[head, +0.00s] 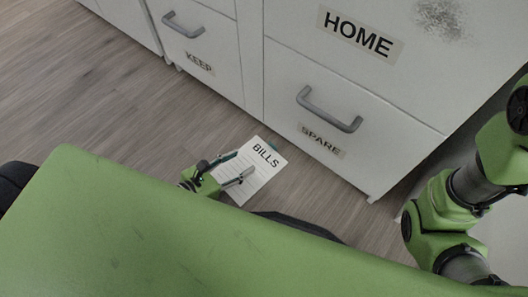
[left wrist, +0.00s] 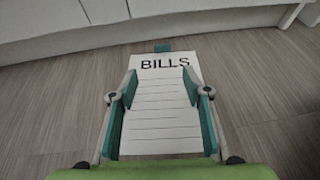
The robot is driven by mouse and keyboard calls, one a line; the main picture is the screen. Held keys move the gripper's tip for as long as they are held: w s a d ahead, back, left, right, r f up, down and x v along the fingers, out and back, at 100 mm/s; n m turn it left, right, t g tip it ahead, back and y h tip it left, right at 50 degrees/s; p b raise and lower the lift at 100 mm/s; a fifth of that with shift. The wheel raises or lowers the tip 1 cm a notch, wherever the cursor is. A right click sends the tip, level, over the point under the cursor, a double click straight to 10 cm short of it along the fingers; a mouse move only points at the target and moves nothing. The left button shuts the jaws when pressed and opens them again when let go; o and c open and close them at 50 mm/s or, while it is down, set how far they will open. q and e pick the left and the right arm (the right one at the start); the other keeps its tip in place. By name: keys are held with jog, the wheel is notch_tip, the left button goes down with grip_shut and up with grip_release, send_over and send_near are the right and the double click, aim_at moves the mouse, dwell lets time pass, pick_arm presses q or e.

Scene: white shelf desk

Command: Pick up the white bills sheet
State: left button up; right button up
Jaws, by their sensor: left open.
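The white bills sheet (head: 259,160) lies on the wooden floor in front of the white drawers, with BILLS printed at its far end and ruled lines below. A small teal tab shows at its far edge. My left gripper (head: 231,169) is open above the sheet's near part. In the left wrist view the sheet (left wrist: 160,107) lies between the two teal-padded fingers of my left gripper (left wrist: 163,90), which are spread about as wide as the sheet. I cannot tell whether they touch it. My right gripper is not in view; only green arm links show at the right.
The wooden floor (head: 110,95) to the left is clear. The cabinet base (left wrist: 150,22) runs close behind the sheet.

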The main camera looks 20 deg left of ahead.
pick_arm(q)
jog(key=b, duration=0.2)
send_near(272, 146)
jog(key=x, duration=0.3)
jog(key=shift+w+a+f, duration=0.1)
jog(key=shift+w+f, duration=0.15)
jog(key=shift+w, duration=0.05)
jog(key=b+x, duration=0.3)
jog(key=x, duration=0.2)
jog(key=shift+d+r, duration=0.1)
jog(key=shift+d, duration=0.15)
jog(key=c, duration=1.1)
